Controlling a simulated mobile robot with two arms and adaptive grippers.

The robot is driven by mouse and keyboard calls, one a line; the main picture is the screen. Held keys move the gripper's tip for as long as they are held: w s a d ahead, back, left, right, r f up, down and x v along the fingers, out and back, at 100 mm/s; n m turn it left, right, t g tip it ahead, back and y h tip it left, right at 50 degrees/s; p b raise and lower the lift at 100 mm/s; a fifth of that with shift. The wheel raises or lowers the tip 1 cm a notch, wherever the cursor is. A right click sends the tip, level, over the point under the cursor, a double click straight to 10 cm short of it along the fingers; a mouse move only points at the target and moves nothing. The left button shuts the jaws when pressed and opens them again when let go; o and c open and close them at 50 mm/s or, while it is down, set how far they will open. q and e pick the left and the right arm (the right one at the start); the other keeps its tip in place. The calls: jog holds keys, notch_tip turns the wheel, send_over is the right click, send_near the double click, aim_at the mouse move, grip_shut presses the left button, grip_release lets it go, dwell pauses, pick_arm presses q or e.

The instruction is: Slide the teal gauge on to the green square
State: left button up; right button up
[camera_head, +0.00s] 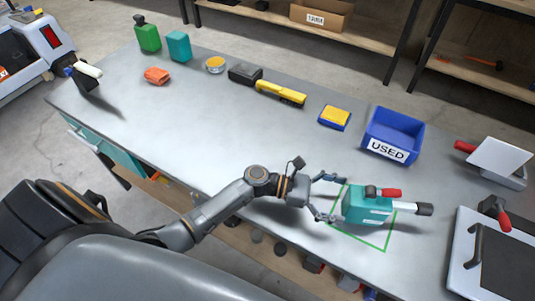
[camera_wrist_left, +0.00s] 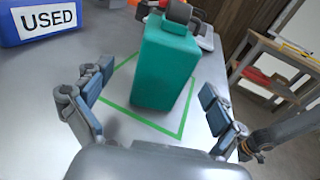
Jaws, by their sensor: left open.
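My left gripper (camera_head: 327,197) is open and low, just left of the gauge in the head view. Its fingers (camera_wrist_left: 150,108) spread on the near side, apart from the gauge. My right gripper is not in view.
A blue bin (camera_head: 394,130) marked USED stands behind the gauge. A yellow and blue block (camera_head: 335,117) lies left of it. A grey machine (camera_head: 490,262) stands at the right. Several small items line the bench's far edge. The middle of the grey bench (camera_head: 200,125) is clear.

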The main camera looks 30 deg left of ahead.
pick_arm(q)
jog(key=shift+o, duration=0.3)
jog(key=shift+f, duration=0.1)
jog(key=shift+a, duration=0.1)
jog(key=v, duration=1.2)
